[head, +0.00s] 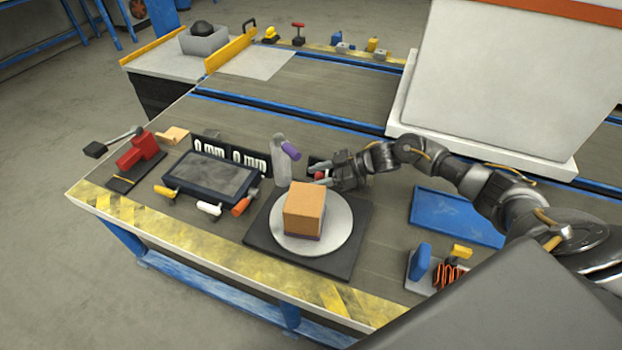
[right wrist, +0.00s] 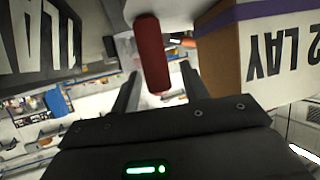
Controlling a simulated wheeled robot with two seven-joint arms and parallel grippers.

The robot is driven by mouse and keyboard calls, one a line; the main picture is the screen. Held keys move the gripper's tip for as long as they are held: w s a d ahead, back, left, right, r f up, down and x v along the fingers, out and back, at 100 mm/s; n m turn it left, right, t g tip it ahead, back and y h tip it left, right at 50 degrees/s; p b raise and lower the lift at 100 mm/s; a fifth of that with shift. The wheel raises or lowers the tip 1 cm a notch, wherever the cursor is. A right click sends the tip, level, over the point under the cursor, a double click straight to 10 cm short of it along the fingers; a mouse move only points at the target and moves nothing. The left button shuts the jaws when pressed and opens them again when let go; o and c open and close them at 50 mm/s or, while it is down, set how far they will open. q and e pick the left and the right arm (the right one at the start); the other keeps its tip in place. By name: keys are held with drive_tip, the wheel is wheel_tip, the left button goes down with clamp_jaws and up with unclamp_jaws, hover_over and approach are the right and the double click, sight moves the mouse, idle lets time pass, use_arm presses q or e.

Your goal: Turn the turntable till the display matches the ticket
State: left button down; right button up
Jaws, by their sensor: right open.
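An orange-brown box (head: 305,207) sits on the round pale turntable (head: 343,235), which rests on a dark square base. In the right wrist view the box (right wrist: 217,40) has a purple band and a white face with upside-down "2 LAY" lettering. My right gripper (head: 320,174) is open behind the turntable. A red cylinder (right wrist: 151,55) shows between its fingers (right wrist: 158,92), with no grip on it visible. A black display (head: 230,155) with "0 mm" twice stands behind a dark screen (head: 212,175). I cannot make out which item is the ticket. My left gripper is out of view.
A grey bottle with a purple top (head: 282,160) stands close left of my right gripper. A red clamp-like tool (head: 137,151) lies at the left. A blue tray (head: 455,216) and a small tool holder (head: 436,270) are at the right. A large white box (head: 500,80) stands behind.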

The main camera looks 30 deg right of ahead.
drive_tip(key=shift+w+a+f, duration=0.3)
drive_tip(key=shift+a, duration=0.25)
clamp_jaws()
